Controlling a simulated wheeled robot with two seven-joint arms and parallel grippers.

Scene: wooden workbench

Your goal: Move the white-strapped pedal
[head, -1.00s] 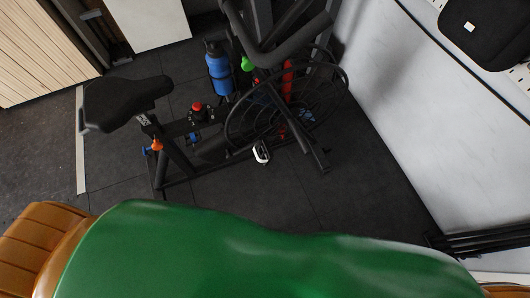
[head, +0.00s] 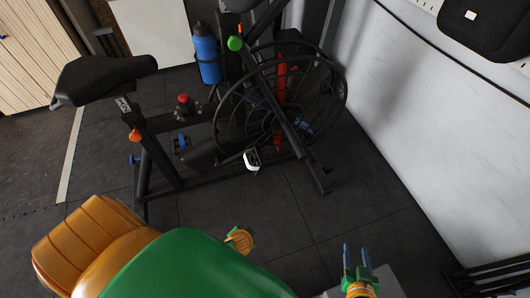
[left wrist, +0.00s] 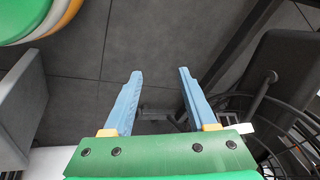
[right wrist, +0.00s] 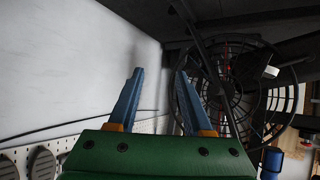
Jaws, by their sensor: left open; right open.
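The white-strapped pedal (head: 251,160) is a small white and dark piece low on the black exercise bike, in front of its caged wheel. A white piece that looks like this pedal (right wrist: 270,71) shows in the right wrist view, right of the fingers. My right gripper (head: 356,256) is open and empty, to the right of the pedal and lower in the head view; its blue fingers also show in the right wrist view (right wrist: 160,72). My left gripper (left wrist: 160,73) is open with nothing between its fingers. In the head view its fingers cannot be made out clearly.
The bike's caged wheel (head: 229,112) and black saddle (head: 103,77) stand around the pedal. A white wall (head: 430,130) rises at the right. Dark floor (head: 320,215) in front is clear.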

